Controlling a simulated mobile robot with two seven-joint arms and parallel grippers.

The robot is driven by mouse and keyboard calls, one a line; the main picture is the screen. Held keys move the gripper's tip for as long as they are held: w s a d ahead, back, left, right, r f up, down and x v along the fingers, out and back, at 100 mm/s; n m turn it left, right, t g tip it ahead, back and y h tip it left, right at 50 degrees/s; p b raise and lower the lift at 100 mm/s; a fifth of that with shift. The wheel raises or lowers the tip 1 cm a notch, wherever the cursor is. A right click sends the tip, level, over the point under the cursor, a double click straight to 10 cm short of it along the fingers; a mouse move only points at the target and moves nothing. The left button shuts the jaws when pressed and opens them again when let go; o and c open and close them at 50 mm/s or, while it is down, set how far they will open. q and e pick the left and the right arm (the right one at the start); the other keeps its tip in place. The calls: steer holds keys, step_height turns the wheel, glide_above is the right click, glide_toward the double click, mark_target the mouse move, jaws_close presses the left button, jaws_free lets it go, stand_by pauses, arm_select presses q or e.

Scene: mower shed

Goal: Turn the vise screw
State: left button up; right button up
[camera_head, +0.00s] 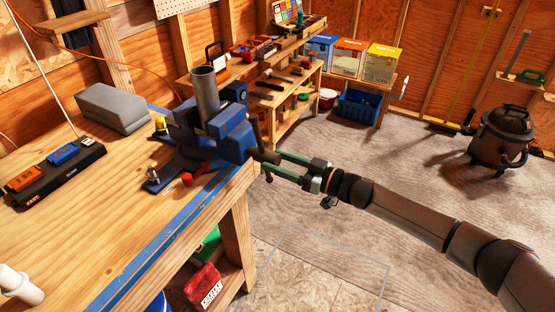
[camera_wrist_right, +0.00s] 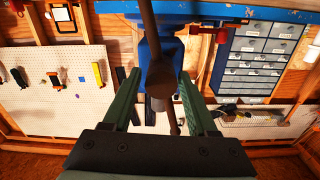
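The blue vise (camera_head: 235,140) is mounted at the near right corner of the wooden workbench. A grey pipe (camera_head: 207,92) stands upright at its jaws. The dark screw handle (camera_head: 256,117) is a bar across the screw's outer end, and it also shows in the right wrist view (camera_wrist_right: 149,22). My right gripper (camera_head: 279,166) is at the screw's end, its green fingers pointing at the vise. In the wrist view the right gripper (camera_wrist_right: 160,92) is open, with fingers either side of the screw head and bar; I cannot tell whether they touch. My left gripper is not in view.
Open floor (camera_head: 400,165) lies right of the bench. A shop vacuum (camera_head: 503,138) stands far right.

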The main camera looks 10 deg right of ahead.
steer(key=shift+o, duration=1.1)
steer(key=shift+a+r, duration=0.15)
steer(key=shift+r, duration=0.05)
steer(key=b+v, duration=0.1)
steer(key=v, duration=1.1)
steer(key=shift+d, duration=0.25)
steer(key=shift+s+f, duration=0.1)
steer(key=shift+s, duration=0.05)
